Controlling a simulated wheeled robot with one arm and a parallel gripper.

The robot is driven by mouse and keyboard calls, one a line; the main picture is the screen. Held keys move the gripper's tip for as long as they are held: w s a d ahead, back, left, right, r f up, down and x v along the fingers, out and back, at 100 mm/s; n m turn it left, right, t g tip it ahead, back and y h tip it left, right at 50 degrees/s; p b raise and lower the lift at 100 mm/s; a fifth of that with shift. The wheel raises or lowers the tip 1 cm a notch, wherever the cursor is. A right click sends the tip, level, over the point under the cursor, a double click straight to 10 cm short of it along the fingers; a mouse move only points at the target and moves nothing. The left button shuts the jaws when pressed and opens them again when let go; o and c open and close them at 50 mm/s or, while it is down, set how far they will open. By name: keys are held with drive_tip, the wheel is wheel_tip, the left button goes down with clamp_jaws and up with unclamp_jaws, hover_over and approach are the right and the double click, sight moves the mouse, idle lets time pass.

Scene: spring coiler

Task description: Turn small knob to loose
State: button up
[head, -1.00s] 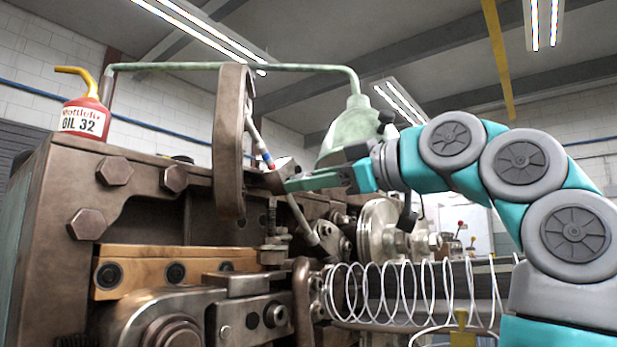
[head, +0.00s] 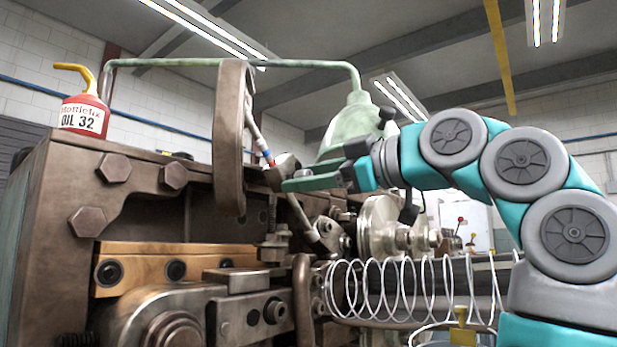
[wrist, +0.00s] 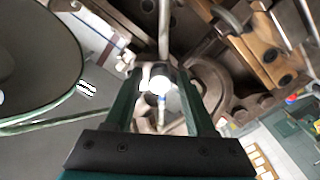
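My gripper (head: 284,180) reaches in from the right, its green fingers level, with the tips beside the upper mechanism of the brown coiler (head: 60,200). In the wrist view, the two fingers of my gripper (wrist: 160,85) stand apart, with a gap between them. A small bright, rounded metal piece (wrist: 160,82), possibly the small knob, shows between the fingertips; I cannot tell whether the fingers touch it. In the head view, a grey metal piece (head: 287,161) sits just above the fingertips, beside a thin rod with a red and blue band. The fingers partly hide what lies behind them.
A green lamp shade (head: 352,128) hangs right behind my gripper and fills the upper left of the wrist view. A brown upright arm (head: 230,140) stands just left of the fingertips. A coiled wire spring (head: 400,288) lies below. A red oil bottle (head: 83,115) stands on the coiler.

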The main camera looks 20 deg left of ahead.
drive_tip(key=shift+o, duration=0.3)
drive_tip(key=b+v, duration=0.1)
drive_tip(key=v, duration=0.6)
drive_tip(key=shift+s+d, duration=0.15)
drive_tip(key=shift+d, duration=0.2)
drive_tip(key=shift+s, duration=0.1)
